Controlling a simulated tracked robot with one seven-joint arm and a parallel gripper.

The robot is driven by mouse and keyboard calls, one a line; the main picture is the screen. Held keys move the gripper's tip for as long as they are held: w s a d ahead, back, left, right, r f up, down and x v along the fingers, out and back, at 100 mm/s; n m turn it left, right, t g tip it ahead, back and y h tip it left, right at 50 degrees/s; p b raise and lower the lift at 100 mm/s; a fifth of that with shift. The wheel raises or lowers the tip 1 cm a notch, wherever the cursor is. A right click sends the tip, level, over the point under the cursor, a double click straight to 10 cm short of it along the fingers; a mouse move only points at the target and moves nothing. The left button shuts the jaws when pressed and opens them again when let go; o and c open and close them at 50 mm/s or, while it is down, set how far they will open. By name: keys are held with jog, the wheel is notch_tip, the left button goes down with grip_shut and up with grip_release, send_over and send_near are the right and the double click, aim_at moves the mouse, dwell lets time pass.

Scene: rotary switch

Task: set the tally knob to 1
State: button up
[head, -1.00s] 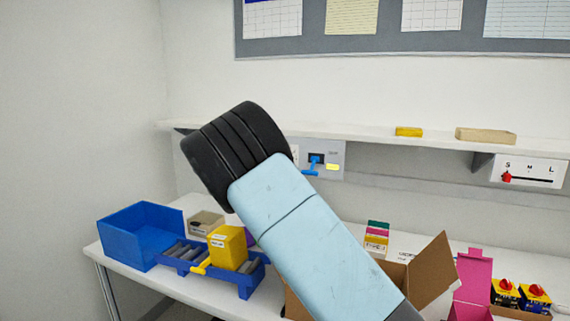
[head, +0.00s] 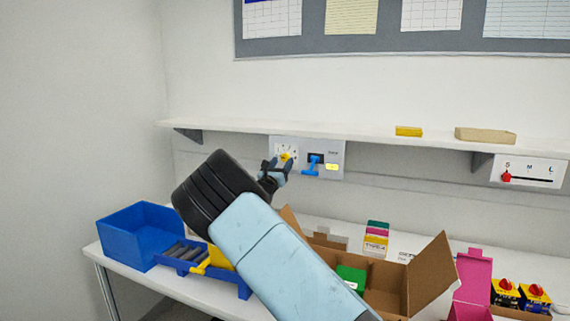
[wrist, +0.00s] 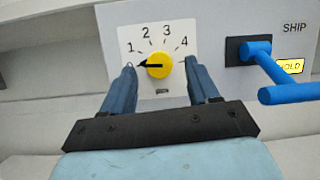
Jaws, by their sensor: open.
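The tally knob (wrist: 160,70) is a yellow disc with a black pointer on a white dial plate (wrist: 128,38) marked 1 to 4. In the wrist view its pointer is level and points left, below the 1, towards a mark partly hidden by my left finger. The knob also shows small in the head view (head: 286,157), just beyond my fingertips. My gripper (wrist: 160,68) is open, with one blue-grey finger on each side of the knob in the picture. Gaps show between both fingers and the knob. I cannot tell how deep the fingertips reach.
Right of the dial, a blue lever (wrist: 285,94) sticks out near my right finger, beside a yellow HOLD label (wrist: 290,66). A shelf (head: 370,136) runs above the panel. An open cardboard box (head: 425,275) and a blue bin (head: 135,240) stand on the bench below.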

jog(key=shift+w+d+r, duration=0.2)
jog(key=shift+w+r, duration=0.05)
jog(key=shift+w, duration=0.25)
jog(key=c, duration=1)
jog(key=shift+d, duration=0.45)
jog(key=shift+a, duration=0.3)
jog(key=shift+c, duration=0.2)
